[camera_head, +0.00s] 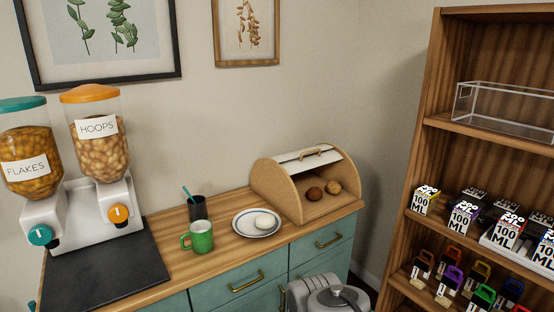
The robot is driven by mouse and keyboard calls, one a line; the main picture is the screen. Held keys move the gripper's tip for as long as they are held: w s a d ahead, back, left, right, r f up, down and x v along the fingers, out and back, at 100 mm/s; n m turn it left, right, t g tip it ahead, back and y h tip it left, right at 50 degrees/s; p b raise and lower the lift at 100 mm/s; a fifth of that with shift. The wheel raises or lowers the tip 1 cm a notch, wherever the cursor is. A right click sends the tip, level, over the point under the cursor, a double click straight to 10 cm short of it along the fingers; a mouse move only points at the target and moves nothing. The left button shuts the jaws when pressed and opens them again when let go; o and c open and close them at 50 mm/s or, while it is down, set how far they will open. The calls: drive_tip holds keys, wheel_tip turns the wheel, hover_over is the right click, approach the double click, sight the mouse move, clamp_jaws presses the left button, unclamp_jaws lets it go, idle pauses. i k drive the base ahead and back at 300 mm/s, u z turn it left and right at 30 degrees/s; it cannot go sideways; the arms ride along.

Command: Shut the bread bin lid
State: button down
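The wooden bread bin (277,187) stands at the right end of the counter, against the wall. Its white curved lid (306,161) is rolled up over the top, with a wooden handle (315,152) on it. The front of the bin is open. My gripper is not visible in this view.
A plate (243,231) with a pale round item sits left of the bin. A green mug (201,236), a dark cup (197,208) and two dispensers (96,140) stand farther left. A tall wooden shelf (432,158) stands at right.

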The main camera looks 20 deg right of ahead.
sight(293, 166)
drive_tip(key=u, duration=0.3)
drive_tip(key=k, duration=0.55)
drive_tip(key=z, duration=0.45)
drive_tip(key=i, duration=1.6)
drive_tip(key=u, duration=0.7)
